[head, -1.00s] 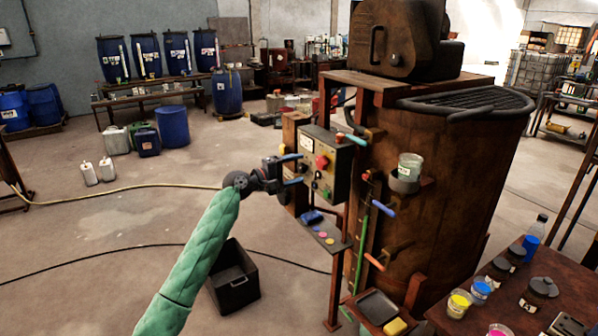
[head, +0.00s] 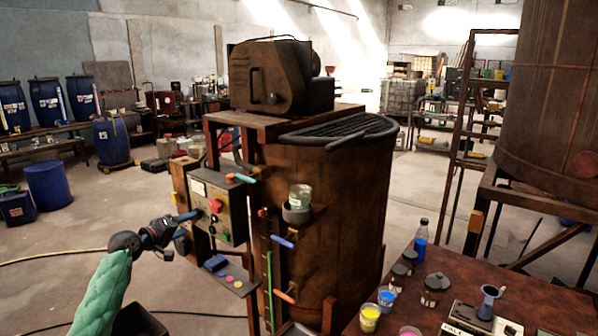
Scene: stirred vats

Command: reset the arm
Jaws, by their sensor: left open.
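My left arm, in a green sleeve, comes in at the lower left of the head view. Its left gripper (head: 189,225) is open, with two blue-tipped fingers and nothing between them. It is just left of the grey control box (head: 232,213), which has a red button (head: 215,206) and sits on the rusty vat's frame. I cannot tell whether the fingers touch the box. My right gripper is not in view.
The vat (head: 345,200) fills the middle, with a glass jar in a holder (head: 297,212) and coloured handles on its side. A small shelf (head: 235,281) juts out below the box. A table (head: 460,265) with paint jars stands lower right. Open floor (head: 85,215) lies left.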

